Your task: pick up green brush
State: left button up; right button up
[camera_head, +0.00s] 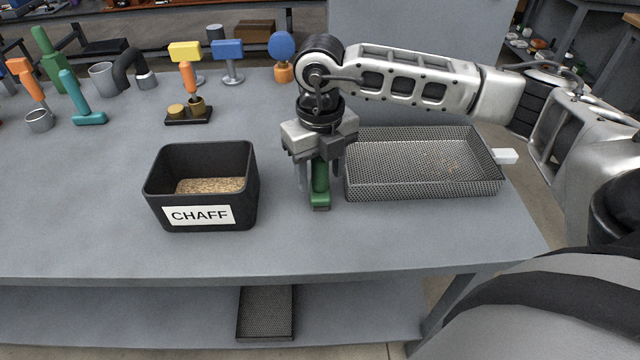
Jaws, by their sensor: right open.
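The green brush (320,186) stands on the grey table, between the black chaff bin and the mesh tray. Its upper part is hidden by my right gripper (320,180). My right gripper points down over the brush, with its fingers apart on either side of the green handle. The gripper is open. I cannot tell whether a finger touches the brush. My left gripper does not show.
The black bin (205,218) labelled CHAFF holds tan flakes, left of the brush. A mesh tray (420,190) with a few bits stands close on the right. Several coloured tools stand at the back left. The table (120,250) front is clear.

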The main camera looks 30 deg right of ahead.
jog(key=shift+f, duration=0.1)
jog(key=c, duration=1.1)
grip_shut()
